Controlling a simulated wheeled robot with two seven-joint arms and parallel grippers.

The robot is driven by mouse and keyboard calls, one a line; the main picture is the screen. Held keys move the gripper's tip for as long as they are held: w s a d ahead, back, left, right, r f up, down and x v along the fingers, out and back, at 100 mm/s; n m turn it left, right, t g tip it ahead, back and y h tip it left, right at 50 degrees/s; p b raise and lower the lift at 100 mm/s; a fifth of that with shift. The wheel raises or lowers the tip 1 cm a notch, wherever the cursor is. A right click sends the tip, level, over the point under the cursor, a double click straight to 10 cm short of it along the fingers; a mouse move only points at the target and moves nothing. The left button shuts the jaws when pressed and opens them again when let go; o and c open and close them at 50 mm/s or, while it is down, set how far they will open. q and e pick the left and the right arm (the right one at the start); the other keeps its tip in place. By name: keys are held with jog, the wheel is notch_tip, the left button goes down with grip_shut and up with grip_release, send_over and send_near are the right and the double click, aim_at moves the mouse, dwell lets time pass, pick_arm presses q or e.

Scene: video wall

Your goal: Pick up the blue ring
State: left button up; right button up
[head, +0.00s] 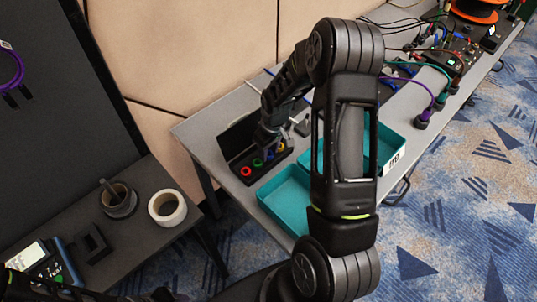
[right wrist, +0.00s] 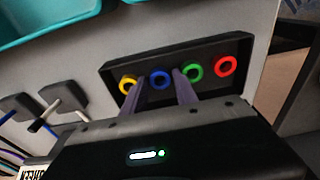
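The blue ring (right wrist: 160,79) sits in a black holder (right wrist: 112,70) between a yellow ring (right wrist: 127,84) and a green ring (right wrist: 193,71). A red ring (right wrist: 227,66) is at the far end. In the head view my right gripper (head: 268,148) is over the holder, partly hidden by my arm.
Teal trays (head: 288,199) stand beside the holder on the grey table. Black-headed tools (right wrist: 67,95) lie near the holder. Cables and equipment (head: 462,45) fill the table's far end.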

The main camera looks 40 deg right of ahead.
jog(key=shift+c, duration=0.5)
grip_shut()
jog(key=shift+r, duration=0.1)
notch_tip(320, 180, up, 10)
jog(key=b, duration=0.1)
jog(key=shift+b, duration=0.3)
dwell(0.3)
